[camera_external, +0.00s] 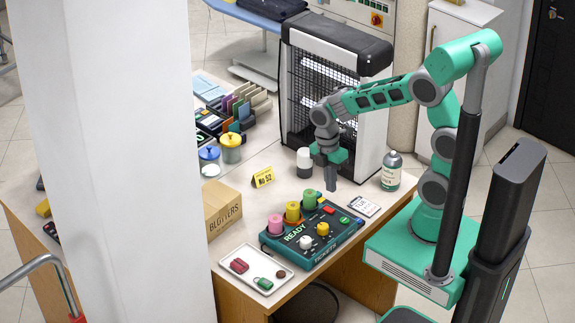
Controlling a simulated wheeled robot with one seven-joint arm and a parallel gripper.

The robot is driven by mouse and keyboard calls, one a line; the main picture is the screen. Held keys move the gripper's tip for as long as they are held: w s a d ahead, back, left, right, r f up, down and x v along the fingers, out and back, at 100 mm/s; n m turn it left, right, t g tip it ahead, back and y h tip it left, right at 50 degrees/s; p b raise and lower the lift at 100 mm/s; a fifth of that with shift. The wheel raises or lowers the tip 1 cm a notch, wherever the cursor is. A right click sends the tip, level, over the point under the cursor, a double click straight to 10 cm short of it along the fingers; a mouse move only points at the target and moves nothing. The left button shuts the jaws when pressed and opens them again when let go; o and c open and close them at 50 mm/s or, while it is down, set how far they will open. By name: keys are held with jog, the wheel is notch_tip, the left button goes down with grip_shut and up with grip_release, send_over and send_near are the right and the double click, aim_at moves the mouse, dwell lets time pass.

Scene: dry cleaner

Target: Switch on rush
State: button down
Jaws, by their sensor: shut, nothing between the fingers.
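A dark teal ticket machine (325,243) stands near the front right of the counter, with "READY" on its top and "TICKETS" on its front. Its top carries a red control (329,210), a green control (344,220), a yellow knob (322,229) and a white knob (306,242). No label reading "rush" is legible at this size. My gripper (331,182) points down above the counter behind the machine, shut and empty, apart from the controls.
A white tray (236,267) with small items lies left of the machine, near a cardboard box (222,210). A bottle (391,172) and a card (364,206) are at the right. A dark jar (304,162) and yellow sign (263,177) stand behind. A white pillar hides the left counter.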

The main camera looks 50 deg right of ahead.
aim_at(329, 209)
jog(key=f, duration=0.4)
jog(key=s+f+p, duration=0.1)
jog(key=f, duration=0.2)
jog(key=shift+f, duration=0.1)
jog(key=shift+f+b, duration=0.3)
jog(key=shift+f, duration=0.05)
jog(key=shift+s+r, duration=0.1)
jog(key=shift+s, duration=0.1)
jog(key=shift+w, duration=0.1)
jog(key=shift+w+r, duration=0.1)
jog(key=shift+w, duration=0.8)
notch_tip(329, 209, up, 14)
jog(key=w+p, duration=0.1)
jog(key=shift+w, duration=0.25)
